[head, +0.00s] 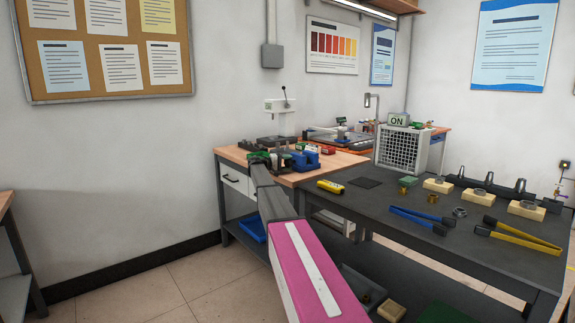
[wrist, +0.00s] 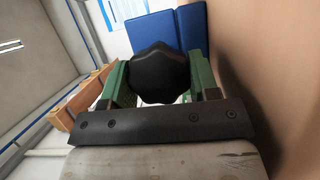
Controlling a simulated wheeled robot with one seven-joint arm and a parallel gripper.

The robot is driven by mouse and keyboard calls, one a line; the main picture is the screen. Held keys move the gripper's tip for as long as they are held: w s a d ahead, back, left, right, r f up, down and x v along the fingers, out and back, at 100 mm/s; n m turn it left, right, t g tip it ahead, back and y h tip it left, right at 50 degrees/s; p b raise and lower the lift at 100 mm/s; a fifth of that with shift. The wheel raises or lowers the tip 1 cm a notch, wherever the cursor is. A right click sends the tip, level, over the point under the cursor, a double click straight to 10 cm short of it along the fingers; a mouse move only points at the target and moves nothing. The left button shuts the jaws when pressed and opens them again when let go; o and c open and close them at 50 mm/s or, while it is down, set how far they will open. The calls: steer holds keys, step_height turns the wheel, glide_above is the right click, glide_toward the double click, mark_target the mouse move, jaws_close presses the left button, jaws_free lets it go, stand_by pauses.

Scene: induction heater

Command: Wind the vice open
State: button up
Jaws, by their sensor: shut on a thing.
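The blue vice (head: 306,160) sits on the wooden bench top, partly hidden behind my gripper. Its blue body also shows in the wrist view (wrist: 185,32), just beyond my fingers. A black, lobed knob (wrist: 157,78) stands in front of the blue body. My gripper (wrist: 160,72) has its green fingers on the left and right sides of this knob and is shut on it. In the head view my gripper (head: 270,158) is at the bench's near edge, to the left of the vice. The vice jaws and their gap cannot be made out.
A dark table (head: 400,205) at right holds a yellow device (head: 330,186), blue tongs (head: 417,219) and yellow tongs (head: 518,237).

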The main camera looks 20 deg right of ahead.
steer(key=o, duration=0.9)
steer(key=shift+a, duration=0.2)
steer(key=a, duration=1)
steer(key=shift+w+a, duration=0.25)
steer(key=shift+r, duration=0.1)
